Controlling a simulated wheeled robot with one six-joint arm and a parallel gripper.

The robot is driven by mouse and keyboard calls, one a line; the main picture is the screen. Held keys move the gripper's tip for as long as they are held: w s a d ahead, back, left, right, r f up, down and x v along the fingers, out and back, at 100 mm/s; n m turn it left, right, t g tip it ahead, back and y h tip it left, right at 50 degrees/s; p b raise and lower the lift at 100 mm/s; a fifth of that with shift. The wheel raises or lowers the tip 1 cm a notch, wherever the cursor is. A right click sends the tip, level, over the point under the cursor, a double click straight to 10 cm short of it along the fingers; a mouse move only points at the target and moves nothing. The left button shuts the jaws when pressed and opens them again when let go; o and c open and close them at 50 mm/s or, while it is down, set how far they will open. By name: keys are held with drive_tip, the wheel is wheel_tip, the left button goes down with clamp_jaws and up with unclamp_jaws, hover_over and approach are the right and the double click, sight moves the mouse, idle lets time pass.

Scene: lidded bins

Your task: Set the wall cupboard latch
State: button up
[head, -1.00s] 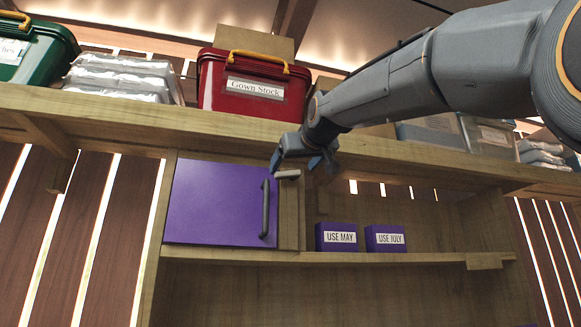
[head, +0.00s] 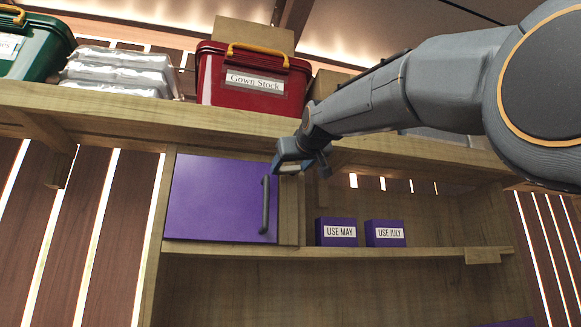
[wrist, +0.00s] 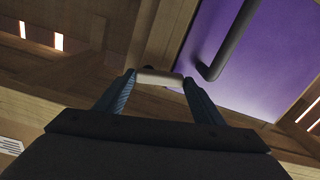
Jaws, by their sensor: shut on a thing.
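The purple cupboard door (head: 220,197) is closed in its wooden frame, with a dark upright handle (head: 265,205) near its right edge. The latch (wrist: 159,77) is a short pale bar at the door's upper right corner, on the frame post. My gripper (head: 300,166) is at this corner, above and to the right of the handle. In the wrist view my gripper (wrist: 157,79) has one fingertip at each end of the pale bar and is shut on it. The bar lies nearly crosswise there. In the head view my gripper hides most of the latch.
Two purple boxes, USE MAY (head: 336,231) and USE JULY (head: 385,233), stand in the open bay to the right. The wooden shelf above (head: 150,117) carries a red Gown Stock bin (head: 252,82) and runs close over my gripper.

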drive_tip(key=shift+r+m, duration=0.2)
drive_tip(key=shift+m, duration=1.1)
drive_tip(key=o, duration=1.1)
drive_tip(key=shift+c, duration=0.2)
drive_tip(key=b+v, duration=0.3)
drive_tip(key=v, duration=0.4)
drive_tip(key=shift+s, duration=0.4)
drive_tip(key=shift+d, duration=0.1)
